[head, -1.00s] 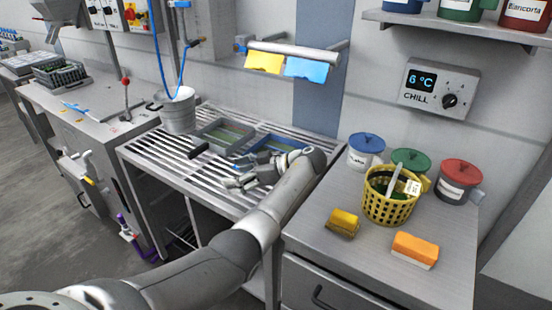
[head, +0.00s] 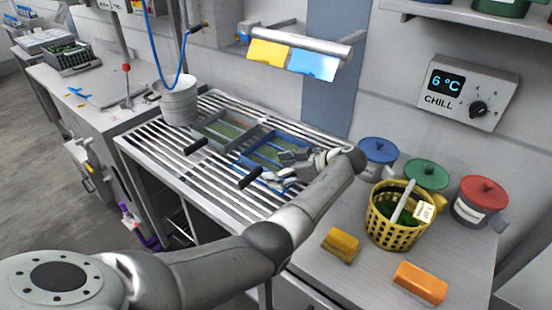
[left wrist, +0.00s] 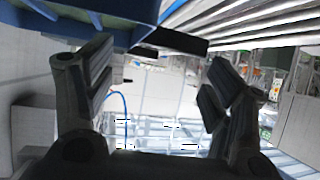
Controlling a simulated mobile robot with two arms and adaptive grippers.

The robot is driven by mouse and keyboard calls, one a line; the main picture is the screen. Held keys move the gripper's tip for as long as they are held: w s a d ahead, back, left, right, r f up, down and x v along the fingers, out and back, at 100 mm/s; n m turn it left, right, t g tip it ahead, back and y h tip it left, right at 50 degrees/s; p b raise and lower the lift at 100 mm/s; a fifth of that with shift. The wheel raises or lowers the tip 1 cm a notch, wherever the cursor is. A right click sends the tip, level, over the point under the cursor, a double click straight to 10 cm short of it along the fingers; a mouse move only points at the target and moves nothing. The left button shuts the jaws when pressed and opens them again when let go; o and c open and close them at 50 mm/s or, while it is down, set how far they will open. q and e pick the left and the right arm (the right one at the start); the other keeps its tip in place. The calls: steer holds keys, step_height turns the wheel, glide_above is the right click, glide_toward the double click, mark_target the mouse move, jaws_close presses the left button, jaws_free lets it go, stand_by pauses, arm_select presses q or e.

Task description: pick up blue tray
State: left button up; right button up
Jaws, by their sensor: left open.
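The blue tray (head: 262,151) lies on the slatted rack, with a black handle (head: 251,177) at its front. My left gripper (head: 274,167) is open and empty at the right part of the tray, with its arm coming in over the counter. In the left wrist view the tray's blue side (left wrist: 140,18) and black handle (left wrist: 172,41) show at the top, beyond the two spread fingers (left wrist: 160,82). No contact is clear. Part of the tray is hidden by the gripper. My right gripper does not show.
A grey tray (head: 222,126) with its own black handle lies left of the blue one. A metal bucket (head: 179,104) stands at the rack's back left. A yellow basket (head: 394,226), lidded pots and two sponges stand on the right counter.

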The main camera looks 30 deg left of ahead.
mark_target(258, 172)
arm_select(q)
steer(key=shift+x, duration=1)
steer(key=p+x, duration=0.1)
steer(key=x, duration=0.3)
steer(key=shift+w+a+f, duration=0.1)
steer(key=shift+a+f, duration=0.15)
steer(key=shift+a, duration=0.05)
steer(key=shift+d, duration=0.1)
steer(key=c, duration=0.7)
jaws_close()
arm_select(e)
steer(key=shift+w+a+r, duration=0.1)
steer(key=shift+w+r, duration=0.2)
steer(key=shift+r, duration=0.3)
arm_select(q)
steer(key=shift+r, duration=0.1)
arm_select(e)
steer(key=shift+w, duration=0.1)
